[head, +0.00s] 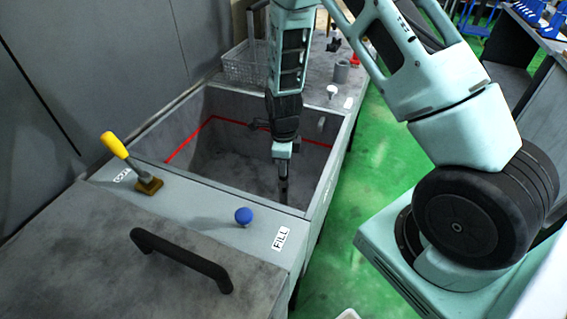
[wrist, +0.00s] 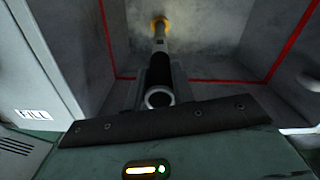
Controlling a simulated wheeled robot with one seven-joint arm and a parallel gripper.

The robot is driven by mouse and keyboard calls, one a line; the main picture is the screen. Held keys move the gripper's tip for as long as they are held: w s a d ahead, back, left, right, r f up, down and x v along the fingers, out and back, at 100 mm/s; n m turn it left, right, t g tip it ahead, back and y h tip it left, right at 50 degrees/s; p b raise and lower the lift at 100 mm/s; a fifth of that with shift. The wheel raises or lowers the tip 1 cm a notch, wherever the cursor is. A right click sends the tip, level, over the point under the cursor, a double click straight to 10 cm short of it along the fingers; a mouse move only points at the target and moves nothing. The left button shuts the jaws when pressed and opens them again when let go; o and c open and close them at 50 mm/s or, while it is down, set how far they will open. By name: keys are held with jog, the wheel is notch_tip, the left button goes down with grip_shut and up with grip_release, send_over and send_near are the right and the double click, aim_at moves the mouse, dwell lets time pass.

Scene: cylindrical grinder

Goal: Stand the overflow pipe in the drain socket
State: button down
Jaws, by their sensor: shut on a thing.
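My gripper (head: 283,172) points down inside the open grey tank. The pipe's far end lies in line with an orange-yellow ring (wrist: 160,21), taken as the drain socket, near the tank floor. I cannot tell whether the pipe's end is in the ring, above it or touching it. In the head view the pipe is hardly distinguishable and the ring is hidden.
A red line runs around the tank walls (head: 205,127). A wire basket (head: 243,66) and a white knob (head: 332,91) sit at the back.

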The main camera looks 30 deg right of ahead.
jog(key=shift+f+b, duration=0.3)
jog(key=shift+f, duration=0.2)
jog(key=c, duration=0.6)
grip_release()
jog(key=shift+r+p, duration=4.2)
jog(key=shift+r, duration=0.85)
